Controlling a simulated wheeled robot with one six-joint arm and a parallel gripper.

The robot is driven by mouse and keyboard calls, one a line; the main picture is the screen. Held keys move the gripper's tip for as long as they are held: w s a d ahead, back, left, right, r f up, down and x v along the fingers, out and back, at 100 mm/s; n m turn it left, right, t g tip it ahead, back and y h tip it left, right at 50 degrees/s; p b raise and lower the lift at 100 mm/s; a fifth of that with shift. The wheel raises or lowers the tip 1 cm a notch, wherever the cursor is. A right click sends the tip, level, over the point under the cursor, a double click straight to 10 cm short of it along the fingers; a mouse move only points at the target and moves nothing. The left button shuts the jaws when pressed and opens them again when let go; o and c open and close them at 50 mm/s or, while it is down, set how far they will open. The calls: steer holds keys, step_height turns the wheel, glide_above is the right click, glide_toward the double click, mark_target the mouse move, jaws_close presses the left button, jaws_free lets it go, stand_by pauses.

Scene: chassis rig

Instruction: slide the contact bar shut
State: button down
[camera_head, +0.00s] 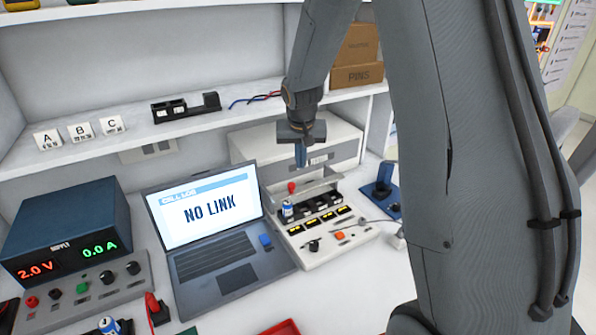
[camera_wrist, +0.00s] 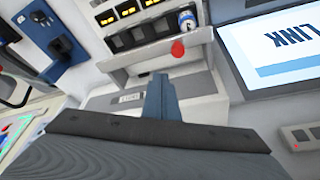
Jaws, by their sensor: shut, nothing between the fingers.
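The contact bar (camera_head: 318,186) is a pale grey bar with a red knob (camera_head: 291,187) near its left end, at the back of a white tester with a row of dark cell bays. The bar (camera_wrist: 150,62) and red knob (camera_wrist: 178,48) also show in the wrist view. A gap shows between the bar and the bays. A blue-and-white cell (camera_head: 287,210) stands in the leftmost bay; the other bays look empty. My gripper (camera_head: 301,160) is shut and empty, pointing down above and behind the bar. In the wrist view its fingertips (camera_wrist: 160,80) lie close to the bar and knob, apparently not touching.
A laptop (camera_head: 205,215) reading "NO LINK" stands left of the tester. A power supply (camera_head: 65,235) is further left. A blue device (camera_head: 383,188) stands to the right. A grey box (camera_head: 340,140) and a shelf (camera_head: 215,122) are close behind my gripper.

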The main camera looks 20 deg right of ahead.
steer(key=v, duration=0.4)
steer(key=shift+b, duration=0.35)
